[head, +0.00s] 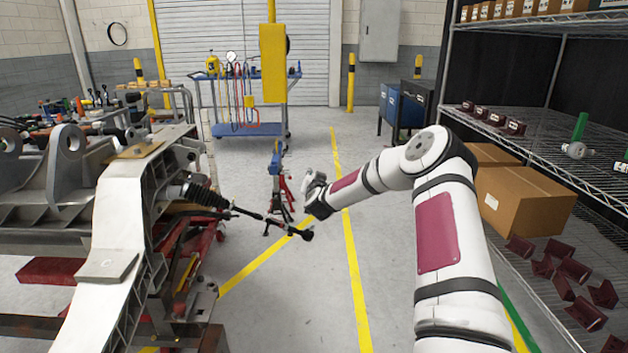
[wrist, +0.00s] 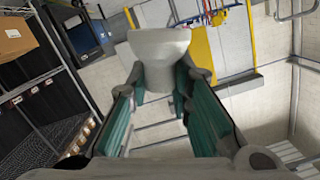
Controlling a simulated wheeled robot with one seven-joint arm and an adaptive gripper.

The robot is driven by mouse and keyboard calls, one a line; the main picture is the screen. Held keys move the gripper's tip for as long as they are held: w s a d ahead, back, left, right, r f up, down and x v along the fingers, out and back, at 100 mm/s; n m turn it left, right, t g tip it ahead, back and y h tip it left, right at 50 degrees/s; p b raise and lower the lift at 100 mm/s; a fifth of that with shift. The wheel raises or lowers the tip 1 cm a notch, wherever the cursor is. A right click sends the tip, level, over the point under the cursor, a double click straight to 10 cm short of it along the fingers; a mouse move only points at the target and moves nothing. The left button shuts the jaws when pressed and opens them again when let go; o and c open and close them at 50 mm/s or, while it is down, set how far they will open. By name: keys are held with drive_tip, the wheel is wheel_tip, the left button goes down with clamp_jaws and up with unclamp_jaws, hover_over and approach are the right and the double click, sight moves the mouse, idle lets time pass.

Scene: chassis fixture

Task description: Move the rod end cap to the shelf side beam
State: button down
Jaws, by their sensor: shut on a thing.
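My gripper (head: 315,188) is in the middle of the head view, over the open floor. In the wrist view my gripper (wrist: 163,80) has its teal-padded fingers shut on a pale, cup-shaped piece, the rod end cap (wrist: 159,48). The cap's wide end faces away from the palm; its narrow part is between the fingers. In the head view the cap is too small to make out clearly. The black rod end (head: 306,234) sticks out from the chassis below my gripper, apart from it. The shelf's upright side beam (head: 447,45) stands at the right.
The chassis fixture (head: 120,225) fills the left. The wire shelf (head: 540,130) at the right holds cartons, maroon brackets and a green-and-grey part. A cardboard box (head: 527,207) sits on its lower level. A blue tool cart (head: 245,128) stands behind.

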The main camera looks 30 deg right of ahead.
drive_tip(key=shift+r+p, duration=1)
drive_tip(key=shift+r, duration=1.05)
